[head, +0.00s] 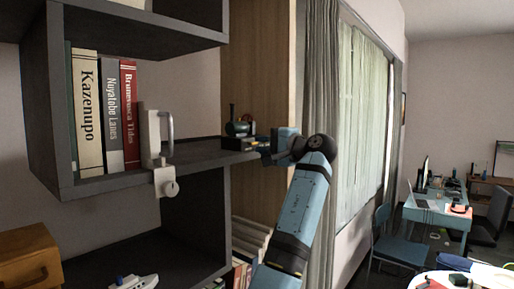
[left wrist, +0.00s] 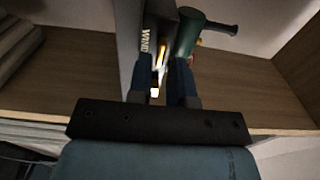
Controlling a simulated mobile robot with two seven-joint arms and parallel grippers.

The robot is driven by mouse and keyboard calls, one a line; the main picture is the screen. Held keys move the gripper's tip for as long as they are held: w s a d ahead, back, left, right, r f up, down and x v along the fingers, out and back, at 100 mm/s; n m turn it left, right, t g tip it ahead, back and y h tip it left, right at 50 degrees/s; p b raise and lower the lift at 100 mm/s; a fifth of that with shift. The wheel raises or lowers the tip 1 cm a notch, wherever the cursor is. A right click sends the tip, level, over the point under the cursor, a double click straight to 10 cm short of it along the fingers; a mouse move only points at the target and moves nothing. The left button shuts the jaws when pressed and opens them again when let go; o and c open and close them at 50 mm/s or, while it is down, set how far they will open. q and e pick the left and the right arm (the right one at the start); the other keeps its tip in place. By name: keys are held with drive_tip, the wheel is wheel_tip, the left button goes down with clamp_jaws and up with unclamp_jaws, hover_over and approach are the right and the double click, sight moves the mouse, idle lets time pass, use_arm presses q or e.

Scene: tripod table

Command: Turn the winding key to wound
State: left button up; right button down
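A dark box-like panel lettered "WIND" (left wrist: 145,43) shows in the left wrist view; in the head view the dark box (head: 243,143) sits at the right end of the shelf. A thin, bright gold piece (left wrist: 159,66), which looks like the winding key, stands between the fingers of my left gripper (left wrist: 161,78). In the head view my left gripper (head: 265,150) is at the box's right side. The fingers are apart with the gold piece between them; I cannot tell whether they press on it. The key's turn position is unclear. My right gripper is not in view.
A green object with a dark handle (left wrist: 190,32) stands close beside the fingers; it also shows on the shelf in the head view (head: 237,128). Several books (head: 88,115) and a white latch-like fixture (head: 155,140) are to the left. A grey curtain (head: 318,90) hangs at right.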

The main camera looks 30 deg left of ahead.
use_arm(q)
drive_tip(key=d+b, duration=0.3)
drive_tip(key=d, duration=0.8)
drive_tip(key=shift+s+d, duration=0.25)
drive_tip(key=shift+s, duration=0.15)
drive_tip(key=shift+f, duration=0.1)
